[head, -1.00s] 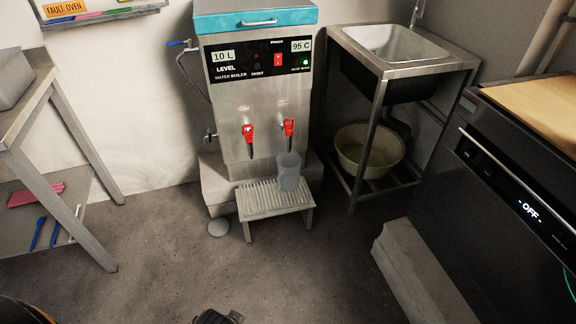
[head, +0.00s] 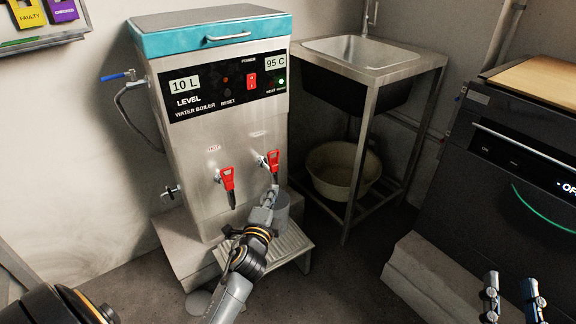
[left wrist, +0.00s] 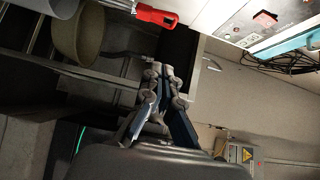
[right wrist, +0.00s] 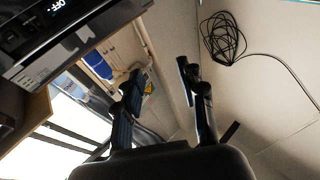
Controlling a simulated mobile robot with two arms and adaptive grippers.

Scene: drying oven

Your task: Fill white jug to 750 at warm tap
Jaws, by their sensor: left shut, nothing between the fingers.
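The jug (head: 283,207), greyish in this light, stands on the slatted stand (head: 292,246) below the boiler's right red tap (head: 273,160). My left arm and gripper hide part of the jug, and its fill level cannot be seen. My left gripper (head: 270,190) is shut and empty, its tips close below the right tap's red handle; contact cannot be told. A red tap handle (left wrist: 155,15) shows beyond its fingers in the left wrist view. The left red tap (head: 226,178) is labelled HOT. My right gripper (head: 515,285) is open and empty, at the lower right.
The steel water boiler (head: 210,125) reads 10 L and 95 C. A sink stand (head: 385,75) with a beige basin (head: 342,170) below is right of it. A dark oven (head: 515,175) fills the right side. Some floor is clear before the stand.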

